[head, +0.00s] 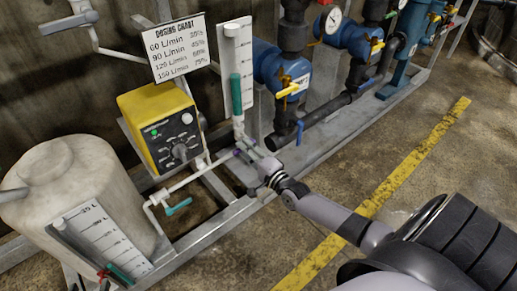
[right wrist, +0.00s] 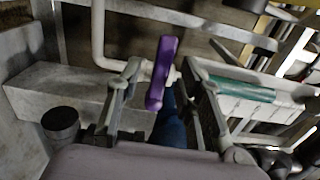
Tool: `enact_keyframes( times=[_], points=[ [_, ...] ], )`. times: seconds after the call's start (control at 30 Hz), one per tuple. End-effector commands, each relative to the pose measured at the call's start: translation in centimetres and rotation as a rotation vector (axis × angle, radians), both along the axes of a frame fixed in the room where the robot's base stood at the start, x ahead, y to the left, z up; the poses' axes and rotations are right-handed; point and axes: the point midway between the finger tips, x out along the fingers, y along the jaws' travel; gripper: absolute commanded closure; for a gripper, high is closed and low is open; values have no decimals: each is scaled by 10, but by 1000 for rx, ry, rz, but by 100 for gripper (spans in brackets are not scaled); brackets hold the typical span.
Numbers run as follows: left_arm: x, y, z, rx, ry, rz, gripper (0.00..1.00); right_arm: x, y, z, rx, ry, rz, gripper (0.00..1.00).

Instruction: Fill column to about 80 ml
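The column (right wrist: 285,111) and green bar (right wrist: 241,88) also show at the right of the right wrist view. A purple valve handle (right wrist: 162,72) sits on the white pipe, small in the head view (head: 238,153). My right gripper (head: 254,155) is at this handle below the column. In the right wrist view its fingers (right wrist: 162,72) are open, one on each side of the handle, with gaps visible. My left gripper is not in view.
A yellow dosing pump (head: 160,128) stands left of the column, under a dosing chart (head: 179,48). A teal-handled valve (head: 178,207) and a white tank (head: 75,185) with a scale are further left. Blue pipework (head: 285,70) stands behind right. Floor at right is clear.

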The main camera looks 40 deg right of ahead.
Motion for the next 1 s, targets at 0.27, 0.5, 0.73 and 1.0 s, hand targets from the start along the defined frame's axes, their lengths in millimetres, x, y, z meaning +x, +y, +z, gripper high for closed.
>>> enact_keyframes(
  times=[0.27, 0.5, 0.73, 1.0],
  points=[
    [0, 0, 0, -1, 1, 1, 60, -61, -5, -1, -1, 4, 1, 66],
    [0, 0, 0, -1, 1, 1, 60, -94, -7, 0, -1, 1, 0, 66],
    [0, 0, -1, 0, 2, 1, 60, -101, -8, 1, 0, -1, -1, 66],
    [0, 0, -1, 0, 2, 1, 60, -101, -8, 0, 0, -1, 0, 66]
  ],
)
